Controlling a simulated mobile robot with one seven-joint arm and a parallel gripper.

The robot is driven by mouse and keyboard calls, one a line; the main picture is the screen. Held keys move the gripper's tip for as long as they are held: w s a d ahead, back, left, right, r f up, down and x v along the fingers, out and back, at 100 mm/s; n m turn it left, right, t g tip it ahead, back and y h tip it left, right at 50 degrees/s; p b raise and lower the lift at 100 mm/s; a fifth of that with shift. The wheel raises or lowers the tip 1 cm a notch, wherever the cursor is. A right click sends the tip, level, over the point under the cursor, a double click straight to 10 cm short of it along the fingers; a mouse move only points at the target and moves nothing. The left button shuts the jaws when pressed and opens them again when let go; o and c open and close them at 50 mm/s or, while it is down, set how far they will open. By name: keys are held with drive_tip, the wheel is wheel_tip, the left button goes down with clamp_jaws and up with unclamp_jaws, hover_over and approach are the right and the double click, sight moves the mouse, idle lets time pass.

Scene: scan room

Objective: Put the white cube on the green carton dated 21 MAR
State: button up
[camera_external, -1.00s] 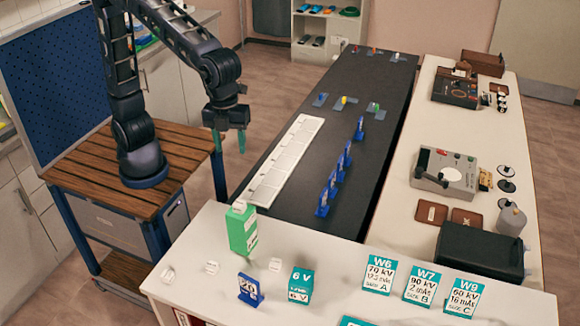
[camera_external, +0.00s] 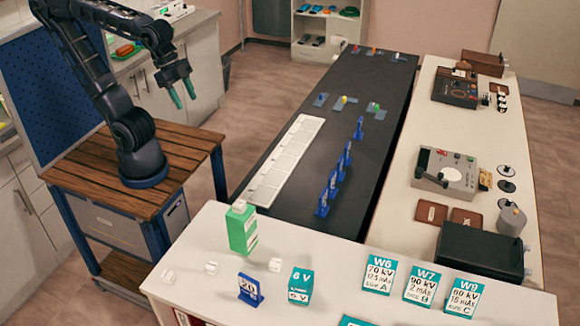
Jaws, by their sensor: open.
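The green carton (camera_external: 242,235) stands upright near the back left of the white table. Its label shows, but I cannot read the date at this size. A small white cube (camera_external: 239,206) rests on top of the carton. Other small white cubes lie apart on the table: one at the left edge (camera_external: 168,275), one left of the carton's base (camera_external: 211,267), and one to its right (camera_external: 275,265). My gripper (camera_external: 183,98) is open and empty, with teal fingers, in the air above and left of the carton, well clear of it.
A blue number stand (camera_external: 250,290) and a teal 6 V box (camera_external: 300,285) stand in front of the carton. Teal cards (camera_external: 377,274) are at the right. A dark bench (camera_external: 300,212) with a white strip (camera_external: 285,160) and several blue stands lies behind.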

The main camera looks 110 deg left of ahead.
drive_tip(key=shift+s+a+f+n, duration=0.2)
drive_tip(key=shift+s+f+n, duration=0.1)
drive_tip(key=shift+s, duration=0.25)
drive_tip(key=shift+s+a+f+n, duration=0.15)
drive_tip(key=shift+s+f+n, duration=0.15)
drive_tip(key=shift+s, duration=0.2)
drive_tip(key=shift+s+a+f+n, duration=0.2)
drive_tip(key=shift+s+f+n, duration=0.1)
drive_tip(key=shift+s, duration=0.25)
